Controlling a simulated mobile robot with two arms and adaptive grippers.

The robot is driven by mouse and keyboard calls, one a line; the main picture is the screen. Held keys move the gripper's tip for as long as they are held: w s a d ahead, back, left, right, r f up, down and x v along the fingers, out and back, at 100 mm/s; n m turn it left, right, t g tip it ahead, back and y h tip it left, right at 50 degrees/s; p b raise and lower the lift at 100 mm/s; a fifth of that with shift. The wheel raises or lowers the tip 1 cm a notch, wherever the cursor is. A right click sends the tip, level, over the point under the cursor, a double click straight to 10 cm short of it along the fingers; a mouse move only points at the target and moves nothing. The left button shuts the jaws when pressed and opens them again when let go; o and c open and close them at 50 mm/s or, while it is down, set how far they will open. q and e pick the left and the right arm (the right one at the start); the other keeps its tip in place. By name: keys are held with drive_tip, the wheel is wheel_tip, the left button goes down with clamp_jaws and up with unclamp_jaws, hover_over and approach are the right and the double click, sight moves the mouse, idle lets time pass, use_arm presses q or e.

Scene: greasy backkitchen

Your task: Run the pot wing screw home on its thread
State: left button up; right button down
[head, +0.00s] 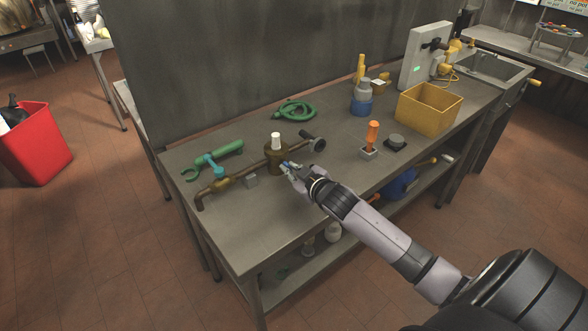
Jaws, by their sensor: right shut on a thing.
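A brown pot (272,160) with a white top stands upright on the workbench, against a brown pipe with fittings (238,177). My right gripper (288,167) reaches in from the lower right and is shut at the pot's lower right side. The wing screw in its grip is too small and covered by the fingers to make out. How far the screw sits in its thread cannot be seen. My left gripper is not in view.
A teal-handled valve (212,164) and a green hose (296,110) lie near the pot. An orange-handled tool (372,136), a blue-based bottle (361,99) and a yellow bin (428,109) stand to the right. The bench's (245,240) front left is clear.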

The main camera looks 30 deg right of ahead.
drive_tip(key=c, duration=1.8)
unclamp_jaws()
drive_tip(key=shift+c, duration=0.2)
drive_tip(key=shift+s, duration=0.15)
